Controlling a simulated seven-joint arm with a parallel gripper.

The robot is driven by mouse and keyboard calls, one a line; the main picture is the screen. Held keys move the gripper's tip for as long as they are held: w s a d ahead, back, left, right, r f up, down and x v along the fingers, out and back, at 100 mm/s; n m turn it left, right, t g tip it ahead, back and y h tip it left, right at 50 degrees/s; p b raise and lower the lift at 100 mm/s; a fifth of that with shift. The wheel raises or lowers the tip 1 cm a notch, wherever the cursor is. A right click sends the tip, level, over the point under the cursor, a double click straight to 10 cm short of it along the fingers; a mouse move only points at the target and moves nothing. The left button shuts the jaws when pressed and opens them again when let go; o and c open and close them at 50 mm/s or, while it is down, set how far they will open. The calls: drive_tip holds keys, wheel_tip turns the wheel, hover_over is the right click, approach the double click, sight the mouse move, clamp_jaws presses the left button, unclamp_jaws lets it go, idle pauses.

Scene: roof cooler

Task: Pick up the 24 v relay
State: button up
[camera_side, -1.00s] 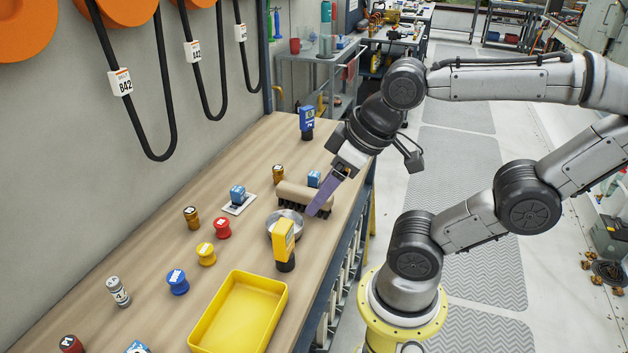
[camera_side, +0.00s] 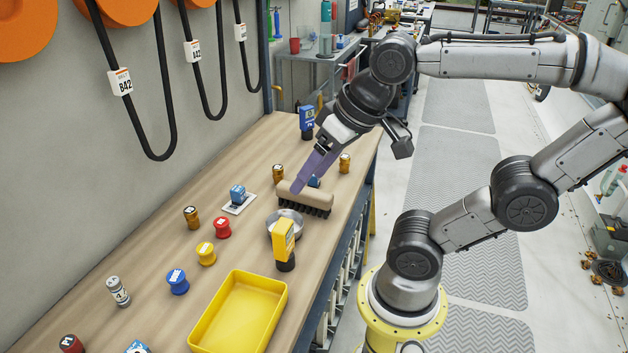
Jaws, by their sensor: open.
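Small blue blocks that look like relays are on the wooden bench; their labels are too small to read, so I cannot tell which is the 24 V one. One blue block (camera_side: 238,194) sits on a white plate (camera_side: 240,206). Another blue block (camera_side: 314,181) is partly hidden behind the brush and my gripper. A third blue block (camera_side: 137,347) is cut off at the bottom edge. My gripper (camera_side: 297,188), with purple fingers, is open and points down just above or beside the brush; I cannot tell whether it touches.
A yellow tray (camera_side: 238,318) is empty at the front. Several spools and cylinders line the left.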

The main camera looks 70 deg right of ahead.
drive_tip(key=w+d+r+m+g, duration=0.1)
drive_tip(key=w+d+r+m, duration=0.2)
drive_tip(key=w+d+m, duration=0.3)
drive_tip(key=m+g, duration=0.5)
drive_tip(key=m, duration=0.4)
hover_over(314, 177)
drive_tip(key=d, duration=0.1)
wheel_tip(314, 177, down, 12)
drive_tip(key=f, duration=0.8)
drive_tip(key=shift+d, duration=0.2)
drive_tip(key=shift+w+f, duration=0.15)
drive_tip(key=shift+f, duration=1.35)
drive_tip(key=shift+w+f, duration=0.1)
drive_tip(key=shift+f, duration=1.35)
clamp_jaws()
